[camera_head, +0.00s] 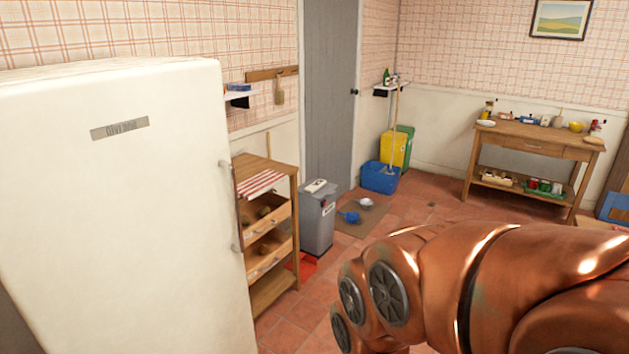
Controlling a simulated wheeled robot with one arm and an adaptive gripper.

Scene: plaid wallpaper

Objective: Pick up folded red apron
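No item in the head view is clearly a folded red apron. My copper-coloured arm fills the lower right of the view. My gripper is not in view.
A large white fridge (120,200) fills the left. A grey bin (317,222) stands beside the cart. Blue, yellow and green containers (381,177) stand by the door (331,95). A wooden side table (540,136) holds several small items. Tiled floor is open in the middle.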

